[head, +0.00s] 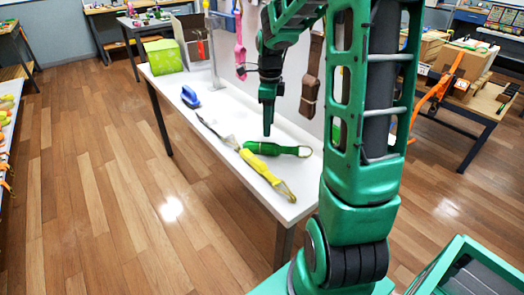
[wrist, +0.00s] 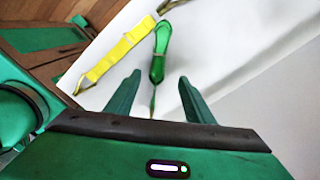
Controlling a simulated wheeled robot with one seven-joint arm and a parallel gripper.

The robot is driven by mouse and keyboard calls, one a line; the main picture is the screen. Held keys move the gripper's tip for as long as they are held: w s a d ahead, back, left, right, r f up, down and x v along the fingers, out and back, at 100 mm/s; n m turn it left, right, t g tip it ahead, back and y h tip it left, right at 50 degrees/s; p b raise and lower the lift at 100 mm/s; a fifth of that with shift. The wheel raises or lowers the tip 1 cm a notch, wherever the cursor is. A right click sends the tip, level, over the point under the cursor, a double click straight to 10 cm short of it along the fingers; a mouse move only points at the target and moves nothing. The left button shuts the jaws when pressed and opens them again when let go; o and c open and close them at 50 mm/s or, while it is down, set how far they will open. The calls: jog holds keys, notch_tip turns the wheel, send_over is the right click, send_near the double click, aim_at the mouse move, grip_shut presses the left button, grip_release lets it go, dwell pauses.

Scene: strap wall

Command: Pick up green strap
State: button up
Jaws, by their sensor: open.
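The green strap (head: 272,148) lies bundled on the white table's right part, beside a yellow strap. In the wrist view the green strap (wrist: 159,52) is a narrow bundle pointing toward my gripper, its near end seen between the fingertips. My gripper (head: 267,128) hangs pointing down, just above and behind the green strap in the head view. In the wrist view my gripper (wrist: 160,77) has its two green fingers apart, one on each side of the strap's near end. It holds nothing. Whether the fingers are level with the strap cannot be told.
The yellow strap (head: 264,170) lies close in front, near the white table's (head: 225,128) edge. A blue-handled brush (head: 190,97) and a green box (head: 163,57) are to the left. A pink strap (head: 239,45) and a brown strap (head: 310,85) hang behind.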

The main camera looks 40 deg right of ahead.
aim_at(268, 145)
notch_tip(268, 145, down, 10)
jog(key=shift+s+a+r, duration=0.1)
jog(key=shift+s+r, duration=0.05)
dwell(0.4)
grip_shut()
